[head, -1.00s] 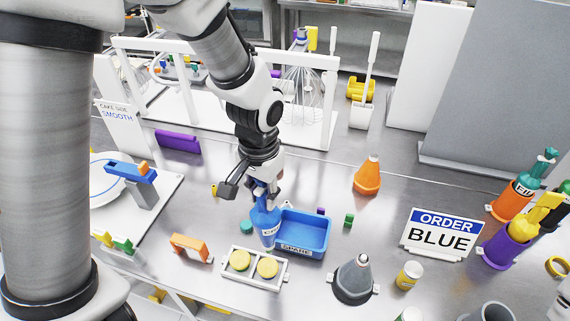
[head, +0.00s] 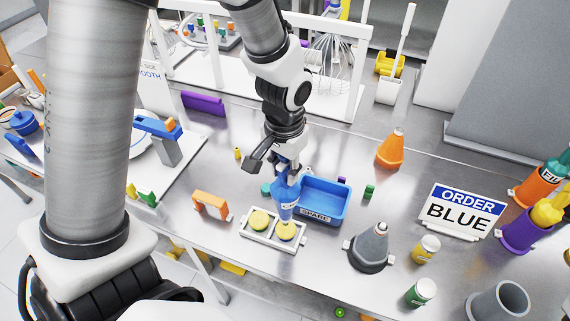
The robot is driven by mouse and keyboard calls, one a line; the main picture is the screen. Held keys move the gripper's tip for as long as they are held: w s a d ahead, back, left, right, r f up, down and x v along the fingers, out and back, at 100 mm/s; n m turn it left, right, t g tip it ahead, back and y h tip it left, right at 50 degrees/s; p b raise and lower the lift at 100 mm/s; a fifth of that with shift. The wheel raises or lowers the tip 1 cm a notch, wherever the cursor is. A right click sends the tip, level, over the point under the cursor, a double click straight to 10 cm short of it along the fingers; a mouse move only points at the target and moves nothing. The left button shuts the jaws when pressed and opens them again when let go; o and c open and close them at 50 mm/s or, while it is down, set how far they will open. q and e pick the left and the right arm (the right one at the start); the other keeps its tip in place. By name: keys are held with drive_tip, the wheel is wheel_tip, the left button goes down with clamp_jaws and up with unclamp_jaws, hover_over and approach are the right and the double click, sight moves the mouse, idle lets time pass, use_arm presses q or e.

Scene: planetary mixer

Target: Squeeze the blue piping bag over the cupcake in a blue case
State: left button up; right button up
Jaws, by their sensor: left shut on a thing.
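My left gripper (head: 287,174) is shut on the blue piping bag (head: 285,200), which hangs tip down and nearly upright. The bag's tip is just above or touching the right-hand cupcake (head: 287,232); I cannot tell which. A second yellow-topped cupcake (head: 260,220) sits to its left in the same white holder (head: 265,240). The case colours of the two cupcakes are too small to make out. The sign (head: 460,212) reads "ORDER BLUE". My right gripper is not in view.
A blue bin (head: 325,203) marked "SPARE" stands right behind the bag. An orange frame (head: 211,205) is left of the holder. A grey cone (head: 371,248), an orange cone (head: 391,149) and small jars (head: 426,248) stand to the right. Bare counter lies between them.

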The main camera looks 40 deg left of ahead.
use_arm(q)
drive_tip(key=shift+w+f, duration=0.1)
drive_tip(key=shift+w, duration=0.15)
drive_tip(key=shift+s+a+f+b, duration=0.2)
drive_tip(key=shift+s+a+b, duration=0.05)
drive_tip(key=shift+b, duration=0.05)
drive_tip(key=shift+a+f, duration=0.15)
drive_tip(key=shift+a, duration=0.2)
drive_tip(key=shift+c, duration=0.4)
drive_tip(key=shift+o, duration=0.9)
drive_tip(key=shift+c, duration=1.4)
drive_tip(key=shift+c, duration=0.6)
drive_tip(key=shift+d, duration=0.1)
